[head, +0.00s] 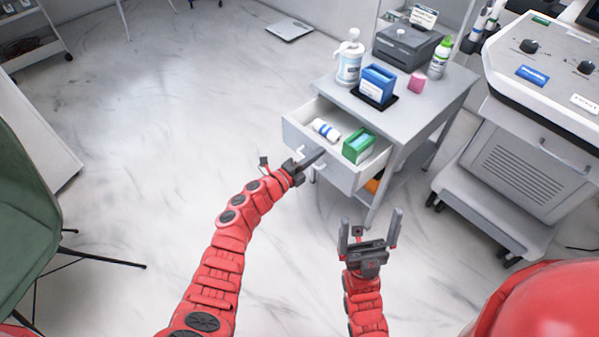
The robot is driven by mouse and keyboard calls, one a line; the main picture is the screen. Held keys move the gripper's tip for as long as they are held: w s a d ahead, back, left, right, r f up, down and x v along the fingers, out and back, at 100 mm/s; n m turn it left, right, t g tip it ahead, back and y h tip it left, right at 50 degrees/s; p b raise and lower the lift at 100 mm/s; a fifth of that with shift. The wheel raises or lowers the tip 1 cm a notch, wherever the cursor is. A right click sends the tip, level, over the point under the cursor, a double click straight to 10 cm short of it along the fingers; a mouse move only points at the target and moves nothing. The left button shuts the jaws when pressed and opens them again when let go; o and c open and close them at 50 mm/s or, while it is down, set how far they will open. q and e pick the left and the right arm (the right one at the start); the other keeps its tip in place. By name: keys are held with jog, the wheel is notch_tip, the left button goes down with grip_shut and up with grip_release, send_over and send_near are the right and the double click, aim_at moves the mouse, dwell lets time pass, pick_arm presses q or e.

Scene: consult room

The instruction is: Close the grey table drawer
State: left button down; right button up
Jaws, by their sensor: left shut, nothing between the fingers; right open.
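The grey table (429,98) stands right of centre in the head view. Its drawer (340,177) is pulled open toward me, with a handle on its front. In the drawer lie a white and blue roll-like item (326,130) and a green box (359,146). My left gripper (314,160) is shut and empty at the drawer's front, close to the handle; I cannot tell whether it touches. It hides part of the front. My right gripper (370,228) is open and empty, below and to the right of the drawer in the picture.
On the table top stand a white pump bottle (349,60), a blue box (377,83), a pink block (416,82), a green-capped bottle (440,58) and a dark grey device (405,45). A large machine (520,150) stands right. A green chair (25,220) is left. Floor between is clear.

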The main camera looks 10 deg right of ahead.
pick_arm(q)
jog(key=b+x, duration=1)
jog(key=x, duration=0.3)
jog(key=shift+w, duration=0.2)
jog(key=shift+d, duration=0.2)
